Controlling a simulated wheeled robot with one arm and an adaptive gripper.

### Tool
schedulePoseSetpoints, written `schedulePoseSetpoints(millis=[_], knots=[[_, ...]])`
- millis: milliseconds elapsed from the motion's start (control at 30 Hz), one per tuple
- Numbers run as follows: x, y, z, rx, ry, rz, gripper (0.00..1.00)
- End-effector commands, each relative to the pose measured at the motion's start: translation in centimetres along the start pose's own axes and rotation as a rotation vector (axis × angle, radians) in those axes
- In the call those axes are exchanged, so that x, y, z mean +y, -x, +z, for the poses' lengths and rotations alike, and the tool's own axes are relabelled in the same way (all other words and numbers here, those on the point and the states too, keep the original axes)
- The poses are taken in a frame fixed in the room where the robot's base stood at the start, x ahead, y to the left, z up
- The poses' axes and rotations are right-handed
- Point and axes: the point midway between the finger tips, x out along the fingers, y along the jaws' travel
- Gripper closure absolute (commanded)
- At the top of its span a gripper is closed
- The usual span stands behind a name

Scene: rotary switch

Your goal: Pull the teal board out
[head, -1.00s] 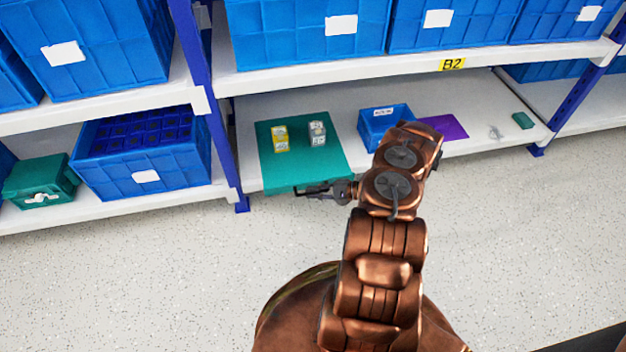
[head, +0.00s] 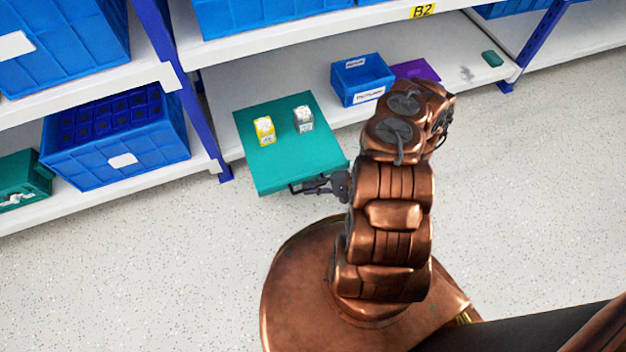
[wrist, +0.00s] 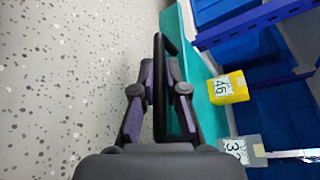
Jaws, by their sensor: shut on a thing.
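The teal board (head: 285,165) lies at the lower shelf in the head view, its near part sticking out past the shelf's front edge over the floor. It also shows as a teal strip in the wrist view (wrist: 176,45). A dark handle (wrist: 160,95) is at its front edge. My gripper (head: 316,186) is shut on this handle. In the wrist view my gripper's fingers (wrist: 161,82) stand on both sides of the bar. A yellow switch block (head: 264,130) and a grey switch block (head: 303,119) stand upright on the board.
A small blue bin (head: 361,80) and a purple mat (head: 416,71) are on the lower shelf (head: 450,50), right of the board. A blue shelf post (head: 200,110) stands close to the board's left. Speckled floor (head: 150,260) in front is clear.

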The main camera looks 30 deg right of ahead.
Motion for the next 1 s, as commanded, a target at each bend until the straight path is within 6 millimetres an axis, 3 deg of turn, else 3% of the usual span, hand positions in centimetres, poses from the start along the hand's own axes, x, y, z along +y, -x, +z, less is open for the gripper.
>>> schedulePoseSetpoints(millis=[300, 333, 567, 867, 1000], knots=[[0.0, 0.1, 0.0, 0.002, 0.000, -0.001, 1.00], [0.0, 0.1, 0.0, 0.002, 0.000, -0.001, 0.85], [0.0, 0.1, 0.0, 0.001, -0.001, 0.000, 0.63], [0.0, 0.1, 0.0, 0.001, -0.001, 0.000, 0.63], [0.0, 1.2, -0.1, 0.003, 0.000, -0.001, 0.63]])
